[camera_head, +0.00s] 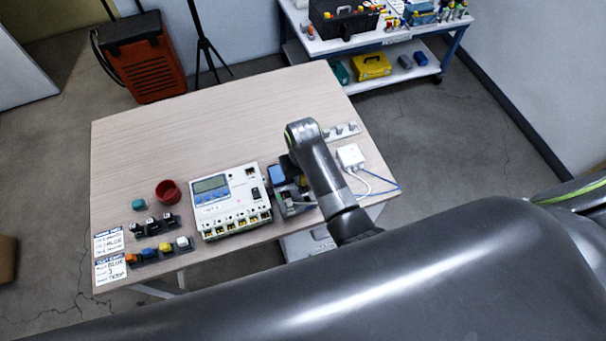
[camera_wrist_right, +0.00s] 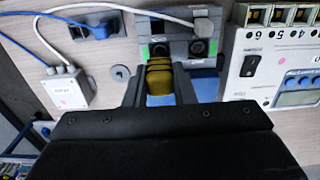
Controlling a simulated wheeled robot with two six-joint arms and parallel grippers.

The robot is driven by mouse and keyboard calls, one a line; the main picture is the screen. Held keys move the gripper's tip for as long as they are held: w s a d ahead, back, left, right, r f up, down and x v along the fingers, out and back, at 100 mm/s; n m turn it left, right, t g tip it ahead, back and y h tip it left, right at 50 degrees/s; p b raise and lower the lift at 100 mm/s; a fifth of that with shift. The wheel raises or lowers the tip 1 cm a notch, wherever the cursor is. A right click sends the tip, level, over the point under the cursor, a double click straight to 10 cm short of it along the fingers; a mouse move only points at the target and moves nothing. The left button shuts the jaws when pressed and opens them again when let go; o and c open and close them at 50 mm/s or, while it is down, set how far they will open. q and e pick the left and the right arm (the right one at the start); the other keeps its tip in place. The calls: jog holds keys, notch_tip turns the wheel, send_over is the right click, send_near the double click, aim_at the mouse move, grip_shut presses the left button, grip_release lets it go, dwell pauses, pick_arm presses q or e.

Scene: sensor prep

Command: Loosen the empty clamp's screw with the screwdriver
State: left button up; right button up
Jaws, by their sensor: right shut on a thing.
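In the right wrist view my right gripper (camera_wrist_right: 160,88) is shut on the yellow handle of the screwdriver (camera_wrist_right: 160,72). The handle points toward a grey clamp block (camera_wrist_right: 180,22); the screwdriver's tip is hidden, so I cannot tell whether it touches a screw. The block has two round dark openings side by side. A white cable with a grey end reaches the right clamp (camera_wrist_right: 204,47). The left clamp (camera_wrist_right: 158,50), partly behind the handle, shows no cable. My left gripper is not in view.
A white meter (camera_head: 231,203) stands left of the block. A white sensor box (camera_head: 350,157) with white and blue cables lies right. A red cup (camera_head: 168,192), small coloured blocks and written cards (camera_head: 109,242) are at the left. The table's back part (camera_head: 200,120) is clear.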

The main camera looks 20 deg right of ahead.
jog(key=shift+f, duration=0.4)
dwell(1.1)
jog(key=n, duration=0.9)
jog(key=shift+n, duration=0.3)
jog(key=n, duration=0.9)
jog(key=o, duration=1.3)
jog(key=shift+c, duration=0.2)
